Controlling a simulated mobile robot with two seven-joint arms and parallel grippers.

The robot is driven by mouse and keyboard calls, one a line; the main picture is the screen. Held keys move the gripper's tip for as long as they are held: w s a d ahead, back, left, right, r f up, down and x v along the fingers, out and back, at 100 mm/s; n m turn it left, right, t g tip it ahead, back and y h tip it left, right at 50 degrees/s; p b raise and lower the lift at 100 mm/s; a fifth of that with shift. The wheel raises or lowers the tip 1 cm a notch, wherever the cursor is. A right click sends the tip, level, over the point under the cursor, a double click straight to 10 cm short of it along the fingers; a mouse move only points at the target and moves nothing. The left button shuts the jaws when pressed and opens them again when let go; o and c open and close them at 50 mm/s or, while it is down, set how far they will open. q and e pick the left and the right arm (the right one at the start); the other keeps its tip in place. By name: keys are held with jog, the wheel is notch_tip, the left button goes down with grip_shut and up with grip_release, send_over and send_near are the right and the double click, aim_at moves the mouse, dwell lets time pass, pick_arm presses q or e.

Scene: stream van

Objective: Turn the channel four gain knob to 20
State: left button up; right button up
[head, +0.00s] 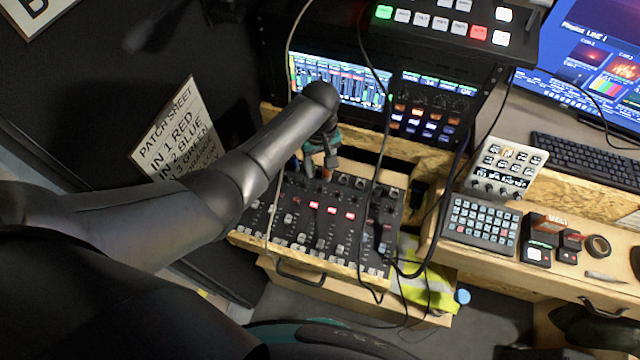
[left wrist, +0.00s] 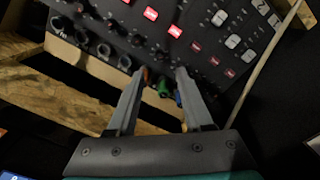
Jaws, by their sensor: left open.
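The mixer (head: 325,225) is a black panel with rows of knobs, lit red buttons and pale faders; it also shows in the left wrist view (left wrist: 205,65). My left gripper (head: 322,160) is over its back edge. In the left wrist view my left gripper (left wrist: 162,84) is open, its fingertips at the panel's edge. Small orange, green and blue plugs or caps (left wrist: 164,88) show between the fingers. Dark knobs line the panel beside the fingertips. The channel labels and knob settings are too small to read, so I cannot tell which knob is channel four's gain. My right gripper is not in view.
Black cables (head: 376,170) hang across the mixer's right part. A rack with a lit screen (head: 345,82) stands behind it. A patch sheet (head: 180,130) is at left. A button pad (head: 481,222) and a keyboard (head: 590,160) are at right.

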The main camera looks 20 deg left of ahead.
aim_at(320, 186)
pick_arm(q)
notch_tip(320, 186, down, 8)
jog(key=b, duration=0.3)
jog(key=shift+f, duration=0.2)
grip_shut()
dwell(0.5)
